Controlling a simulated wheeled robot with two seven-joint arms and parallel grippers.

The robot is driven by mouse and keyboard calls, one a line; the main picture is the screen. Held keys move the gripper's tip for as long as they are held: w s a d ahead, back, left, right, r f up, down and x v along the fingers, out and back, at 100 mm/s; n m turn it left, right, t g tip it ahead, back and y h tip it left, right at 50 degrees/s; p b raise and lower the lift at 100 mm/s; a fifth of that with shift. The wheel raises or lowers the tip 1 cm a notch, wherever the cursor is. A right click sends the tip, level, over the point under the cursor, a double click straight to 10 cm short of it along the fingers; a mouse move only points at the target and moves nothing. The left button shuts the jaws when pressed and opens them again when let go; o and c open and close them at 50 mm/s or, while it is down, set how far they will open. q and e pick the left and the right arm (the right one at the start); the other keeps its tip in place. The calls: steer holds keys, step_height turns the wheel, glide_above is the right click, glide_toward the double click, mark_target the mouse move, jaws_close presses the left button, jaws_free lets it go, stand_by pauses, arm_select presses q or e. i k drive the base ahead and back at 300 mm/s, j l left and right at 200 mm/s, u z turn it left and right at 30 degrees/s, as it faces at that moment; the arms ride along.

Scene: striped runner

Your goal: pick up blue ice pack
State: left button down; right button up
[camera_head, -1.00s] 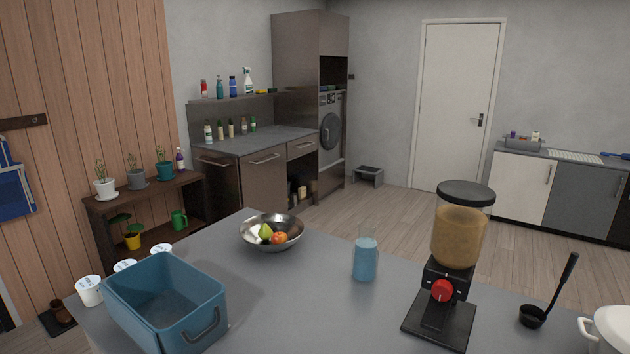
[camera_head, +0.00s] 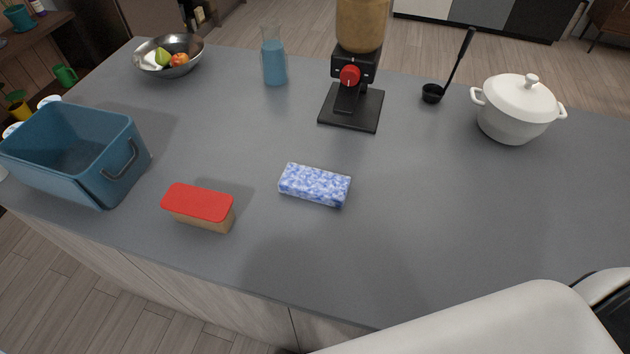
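The blue ice pack (camera_head: 315,185) is a flat block with a mottled blue and white surface. It lies flat on the grey countertop (camera_head: 420,215), near the middle of the head view. Nothing touches it. A white link of my arm shows at the lower right, apart from the ice pack. Neither of my grippers is in the frame.
Left of the ice pack is a red-lidded box (camera_head: 199,206), with a blue bin (camera_head: 70,155) beyond it. Behind stand a steel fruit bowl (camera_head: 170,56), a jug (camera_head: 273,60), a dispenser (camera_head: 352,75), a ladle (camera_head: 433,92) and a white pot (camera_head: 516,110). The counter right of the pack is clear.

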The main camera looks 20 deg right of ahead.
mark_target(301, 181)
steer(key=z, duration=0.3)
steer(key=k+j+z, duration=0.1)
steer(key=j+z, duration=0.15)
steer(key=z, duration=0.2)
steer(key=k+j+z, duration=0.15)
steer(key=z, duration=0.25)
steer(key=k+j+z, duration=0.15)
steer(key=z, duration=0.3)
